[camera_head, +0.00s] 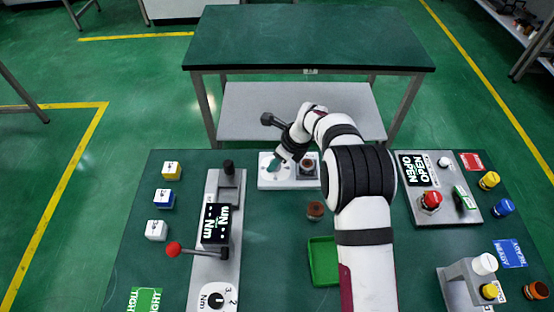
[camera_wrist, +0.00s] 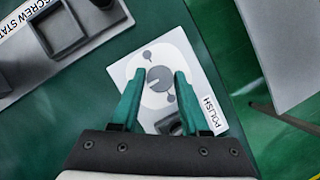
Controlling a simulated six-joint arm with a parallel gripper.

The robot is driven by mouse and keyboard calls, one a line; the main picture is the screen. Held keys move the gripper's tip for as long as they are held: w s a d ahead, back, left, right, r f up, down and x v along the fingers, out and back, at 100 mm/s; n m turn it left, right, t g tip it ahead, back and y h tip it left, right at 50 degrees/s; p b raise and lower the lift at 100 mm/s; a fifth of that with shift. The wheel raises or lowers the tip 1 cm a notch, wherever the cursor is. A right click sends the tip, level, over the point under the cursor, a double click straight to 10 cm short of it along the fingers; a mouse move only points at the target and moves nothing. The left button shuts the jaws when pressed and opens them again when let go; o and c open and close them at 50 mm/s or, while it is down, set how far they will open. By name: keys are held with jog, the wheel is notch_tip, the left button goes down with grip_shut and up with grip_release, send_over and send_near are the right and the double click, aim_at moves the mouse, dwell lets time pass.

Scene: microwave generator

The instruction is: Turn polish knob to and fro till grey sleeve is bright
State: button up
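The polish knob (camera_wrist: 160,79) is a grey round knob with a pale pointer line, on a white dial disc with small grey markers. It sits on the white plate labelled POLISH (camera_wrist: 208,112). My gripper (camera_wrist: 160,75) is open, its two green fingers on either side of the knob in the wrist view, with a gap on each side. In the camera_head view my gripper (camera_head: 274,164) points down at the left part of the polish plate (camera_head: 290,185). A dark holder (camera_head: 308,170) on the plate bears a small brownish round piece. I cannot make out a grey sleeve for certain.
A brown-topped cylinder (camera_head: 315,210) and a green tray (camera_head: 322,262) stand in front of the plate. A grey station with a red-ended lever (camera_head: 174,249) is to the left. A panel with a red button (camera_head: 431,200) is to the right.

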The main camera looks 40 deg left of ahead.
grip_shut()
jog(key=shift+n, duration=0.3)
jog(key=n+g, duration=0.1)
jog(key=n, duration=0.2)
jog(key=shift+w+g, duration=0.1)
jog(key=shift+g, duration=0.2)
jog(key=shift+a+n+g+h, duration=0.1)
jog(key=shift+n+g+h, duration=0.25)
jog(key=shift+n, duration=0.85)
jog(key=shift+n+g+h, duration=0.25)
jog(key=shift+n+h, duration=0.2)
jog(key=shift+n, duration=0.75)
jog(key=o, duration=0.5)
grip_release()
jog(key=shift+o, duration=0.2)
